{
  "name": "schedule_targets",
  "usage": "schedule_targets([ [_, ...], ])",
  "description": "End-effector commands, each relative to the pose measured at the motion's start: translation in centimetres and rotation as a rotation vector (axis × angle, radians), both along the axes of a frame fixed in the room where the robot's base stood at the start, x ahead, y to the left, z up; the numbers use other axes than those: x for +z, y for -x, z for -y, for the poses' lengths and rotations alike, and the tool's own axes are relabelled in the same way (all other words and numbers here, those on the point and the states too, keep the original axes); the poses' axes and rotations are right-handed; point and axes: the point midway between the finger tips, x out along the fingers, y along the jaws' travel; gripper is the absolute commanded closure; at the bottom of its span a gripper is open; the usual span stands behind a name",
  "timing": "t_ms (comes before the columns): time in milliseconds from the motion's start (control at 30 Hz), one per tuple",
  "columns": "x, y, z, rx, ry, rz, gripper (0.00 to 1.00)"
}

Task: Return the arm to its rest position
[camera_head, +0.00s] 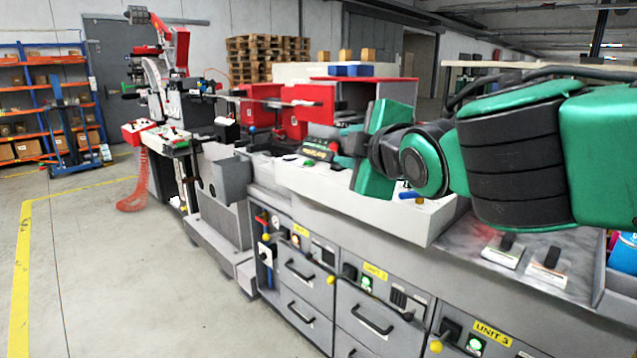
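My green and black arm (515,150) reaches in from the right edge and stretches left over the label rewinder (300,185). My gripper (368,152) is at the arm's left end, above the machine's light-coloured top and near a small dark control panel (318,150). It points away from the camera, and its green body and the black wrist hide its fingertips. I cannot see whether it is open or shut, or whether it holds anything. I cannot tell whether it touches the machine.
Red housings (307,110) stand behind my gripper. Two black-handled blocks (548,262) sit on the grey worktop at right. Grey drawers (303,270) line the machine's front. Blue-orange shelves (45,100) and stacked pallets (267,58) stand behind. The floor at left (110,270) is clear.

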Motion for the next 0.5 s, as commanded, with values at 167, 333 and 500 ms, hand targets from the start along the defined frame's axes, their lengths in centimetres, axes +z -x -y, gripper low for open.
schedule_targets([
  [167,-2.4,-0.3,4.4,-0.102,-0.049,-0.1,0.71],
  [333,-6.2,-0.5,10.4,-0.253,-0.13,-0.245,0.71],
  [500,-12.0,1.3,19.2,-0.506,-0.281,-0.454,0.71],
])
